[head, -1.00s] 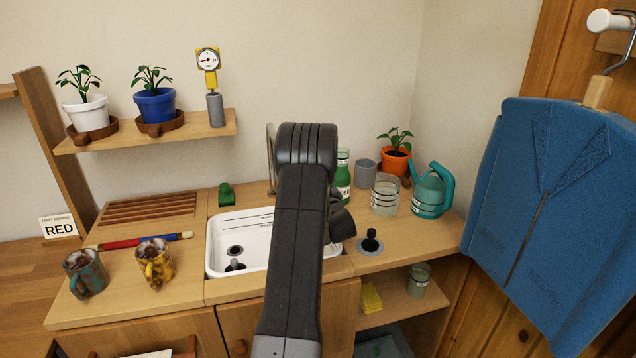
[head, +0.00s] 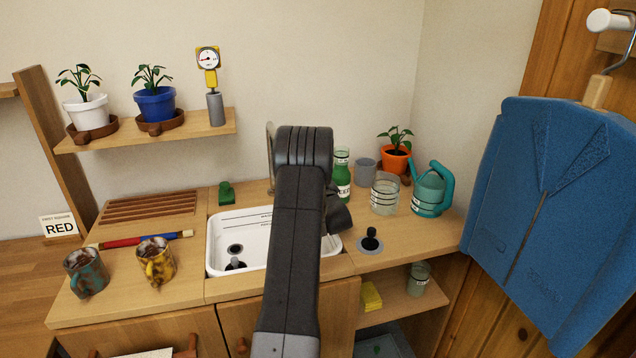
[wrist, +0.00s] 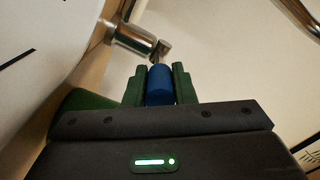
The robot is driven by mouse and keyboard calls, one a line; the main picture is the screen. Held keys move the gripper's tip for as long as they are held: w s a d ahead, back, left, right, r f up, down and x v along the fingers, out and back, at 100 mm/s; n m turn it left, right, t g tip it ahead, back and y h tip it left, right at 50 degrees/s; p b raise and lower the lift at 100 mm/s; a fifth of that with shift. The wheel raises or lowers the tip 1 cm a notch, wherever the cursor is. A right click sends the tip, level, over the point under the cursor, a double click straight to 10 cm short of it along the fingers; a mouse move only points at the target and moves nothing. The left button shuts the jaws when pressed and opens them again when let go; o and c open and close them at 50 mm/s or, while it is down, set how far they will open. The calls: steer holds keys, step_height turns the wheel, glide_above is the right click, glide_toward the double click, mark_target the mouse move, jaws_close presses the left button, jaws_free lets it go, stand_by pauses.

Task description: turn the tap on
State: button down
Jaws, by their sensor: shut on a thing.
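The tap (wrist: 132,38) is a metal fitting, seen close up in the wrist view. A short metal stem joins it to a blue cylindrical knob (wrist: 160,86). My gripper (wrist: 158,74) has green fingers, one on each side of the blue knob, and is shut on it. In the head view a thin upright metal part of the tap (head: 270,155) shows behind the sink, left of my arm. My arm hides the knob and my fingers there. I see no water in the visible part of the white sink (head: 222,262).
A green bottle (head: 342,182), a glass jar (head: 384,197) and a teal watering can (head: 430,190) stand right of my arm. A black-knobbed plug (head: 370,240) is on the counter. Two mugs (head: 157,262) stand left of the sink. A blue garment (head: 550,200) hangs at the right.

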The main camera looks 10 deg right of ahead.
steer(key=shift+r+g+p, duration=0.7)
steer(key=shift+r+p, duration=0.25)
steer(key=shift+p, duration=0.3)
steer(key=shift+w+r+g+p, duration=0.1)
steer(key=shift+g+p, duration=0.5)
steer(key=shift+p, duration=0.25)
steer(key=c, duration=1.2)
jaws_free()
